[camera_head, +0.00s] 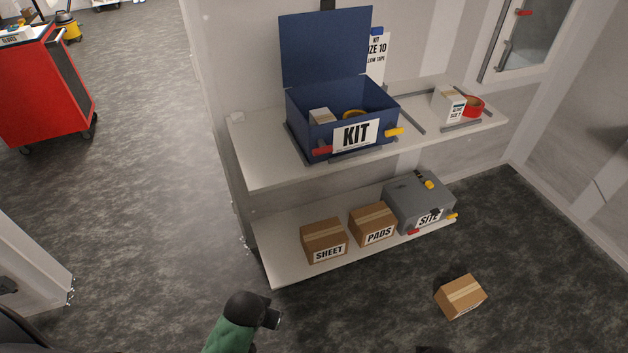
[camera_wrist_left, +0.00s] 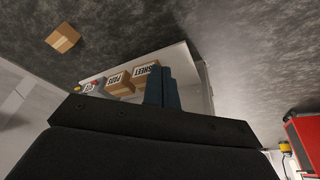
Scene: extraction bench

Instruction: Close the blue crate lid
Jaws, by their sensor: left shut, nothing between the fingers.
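The blue crate (camera_head: 374,144) labelled KIT stands on the upper shelf. Its blue lid (camera_head: 326,48) is open and stands upright at the back. In the head view my green and black left arm is at the bottom, well in front of and below the crate. My right gripper is not visible.
The upper shelf (camera_head: 262,172) also holds a white box (camera_head: 447,104) and red tape (camera_head: 474,106). The lower shelf (camera_head: 285,272) holds SHEET (camera_head: 323,238) and PADS (camera_head: 372,222) boxes and a grey SITE case (camera_head: 410,198). A carton (camera_head: 461,296) lies on the floor. A red cabinet (camera_head: 38,95) stands left.

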